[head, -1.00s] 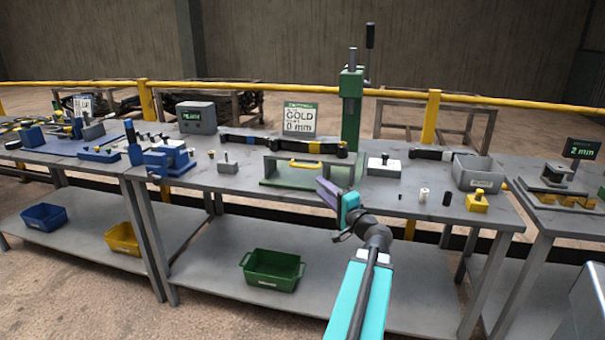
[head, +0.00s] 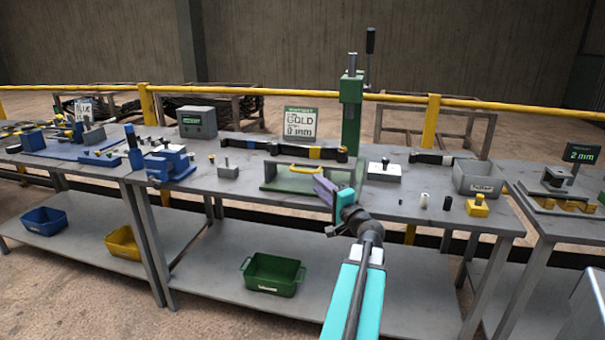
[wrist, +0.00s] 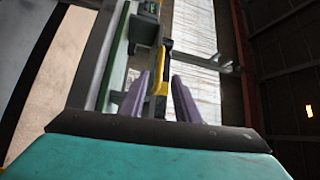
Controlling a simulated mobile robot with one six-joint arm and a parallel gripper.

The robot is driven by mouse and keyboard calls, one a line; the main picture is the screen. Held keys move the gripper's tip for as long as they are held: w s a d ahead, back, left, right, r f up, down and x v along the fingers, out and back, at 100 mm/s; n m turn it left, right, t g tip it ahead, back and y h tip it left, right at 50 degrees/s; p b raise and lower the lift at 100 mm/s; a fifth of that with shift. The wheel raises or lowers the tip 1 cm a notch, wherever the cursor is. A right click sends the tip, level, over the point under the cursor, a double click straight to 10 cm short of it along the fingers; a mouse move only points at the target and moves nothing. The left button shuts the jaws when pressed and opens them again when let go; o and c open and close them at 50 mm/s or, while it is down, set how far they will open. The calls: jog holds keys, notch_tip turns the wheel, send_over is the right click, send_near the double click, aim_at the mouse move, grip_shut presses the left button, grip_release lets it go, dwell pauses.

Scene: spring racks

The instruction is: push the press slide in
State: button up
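The green press (head: 351,105) stands at the back of the middle table, with a tall column and a black lever. My gripper (head: 318,184) has purple fingers and is just right of and in front of the handle. In the wrist view, my gripper (wrist: 160,78) is open, its two fingers apart, with the yellow handle (wrist: 163,62) showing beyond and between the tips. I cannot tell whether they touch it.
A white block (head: 384,171), a grey bin (head: 478,174) and a yellow block (head: 477,206) sit on the right. Blue fixtures (head: 170,165) stand left. A sign (head: 300,122) stands behind the slide. A green bin (head: 272,274) is on the lower shelf.

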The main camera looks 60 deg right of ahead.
aim_at(305, 172)
jog(key=shift+p+x, duration=0.55)
jog(key=shift+x, duration=4.35)
